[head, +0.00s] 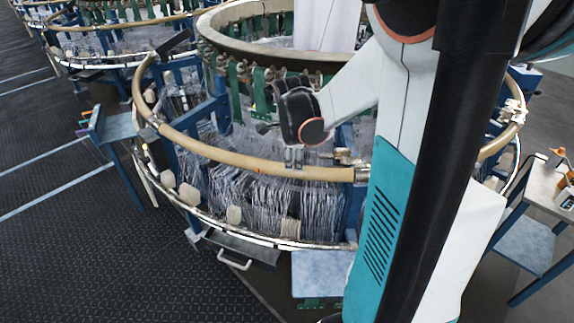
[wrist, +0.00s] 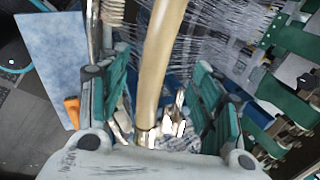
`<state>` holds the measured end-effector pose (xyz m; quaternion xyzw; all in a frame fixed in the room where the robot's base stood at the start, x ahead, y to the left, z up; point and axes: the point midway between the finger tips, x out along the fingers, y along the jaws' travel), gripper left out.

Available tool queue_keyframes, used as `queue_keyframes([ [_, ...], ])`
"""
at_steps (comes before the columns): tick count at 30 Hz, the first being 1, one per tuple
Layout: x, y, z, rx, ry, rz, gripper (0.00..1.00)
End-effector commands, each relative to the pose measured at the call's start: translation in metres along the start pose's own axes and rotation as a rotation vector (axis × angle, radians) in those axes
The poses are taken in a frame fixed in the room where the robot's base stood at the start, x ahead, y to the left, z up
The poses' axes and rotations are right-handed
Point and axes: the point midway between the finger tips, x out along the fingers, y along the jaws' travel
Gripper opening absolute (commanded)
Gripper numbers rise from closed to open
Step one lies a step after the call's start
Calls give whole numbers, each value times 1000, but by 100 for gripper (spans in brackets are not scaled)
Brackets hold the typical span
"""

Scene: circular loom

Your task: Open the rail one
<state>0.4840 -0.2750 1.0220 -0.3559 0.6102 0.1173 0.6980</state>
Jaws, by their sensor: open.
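The tan curved rail (head: 222,151) runs around the front of the circular loom, with a metal joint (head: 361,174) near my arm. In the wrist view, my gripper (wrist: 160,62) is open, with one green-padded finger on each side of the rail (wrist: 158,50). The rail passes between the fingers, and I see a gap on both sides. A metal fitting (wrist: 147,132) on the rail lies near the palm. My arm hides part of the rail at the right.
White threads (head: 240,195) hang behind the rail. A blue side table (head: 118,128) stands at the left and another table (head: 535,185) at the right. A handled drawer (head: 240,250) sits low in front. The dark floor (head: 70,250) at the left is clear.

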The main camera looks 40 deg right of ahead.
Motion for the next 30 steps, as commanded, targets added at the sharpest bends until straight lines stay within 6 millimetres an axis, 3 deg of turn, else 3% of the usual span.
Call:
queue_keyframes([
  [1, 14, 1, 0, 0, 0, 0, 59],
  [6, 48, 0, 0, -2, 0, -1, 59],
  [15, 94, 0, 0, -2, 1, -1, 59],
  [29, 104, 0, 0, -3, 0, -1, 59],
  [30, 104, 0, 0, -4, 0, -1, 55],
])
